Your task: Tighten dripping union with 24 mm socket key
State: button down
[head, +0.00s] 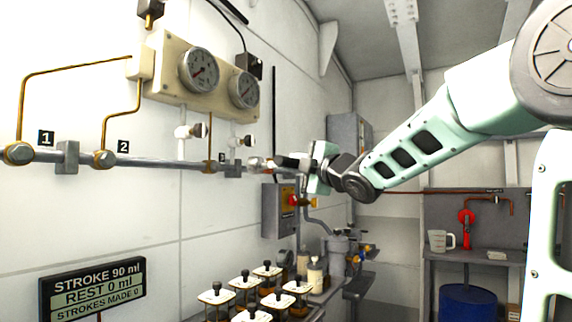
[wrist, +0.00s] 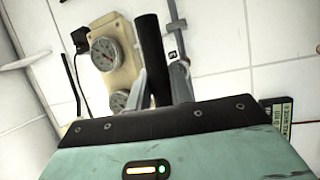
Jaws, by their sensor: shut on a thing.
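My gripper (head: 283,162) is at the wall pipe, near the label 3. In the wrist view my gripper (wrist: 160,84) is shut on a dark cylindrical tool, which I take to be the socket key (wrist: 150,48). Its far end points toward the wall, and I cannot tell whether it touches a fitting. Brass-coloured unions sit on the grey pipe: union 1 (head: 18,153), union 2 (head: 103,159) and union 3 (head: 210,166). No drip is clear at any of them. What lies directly behind the gripper is hidden.
A sign (head: 92,290) reads stroke 90 ml, rest 0 ml, strokes made 0. Several capped jars (head: 268,284) stand below the gripper. A bench with a jug (head: 437,240) is at the back right.

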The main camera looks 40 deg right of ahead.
jog(key=s+d+p, duration=0.4)
jog(key=s+p, duration=0.5)
jog(key=s, duration=0.3)
jog(key=shift+s+d+p, duration=0.35)
jog(key=shift+p, duration=0.05)
jog(key=shift+r, duration=0.1)
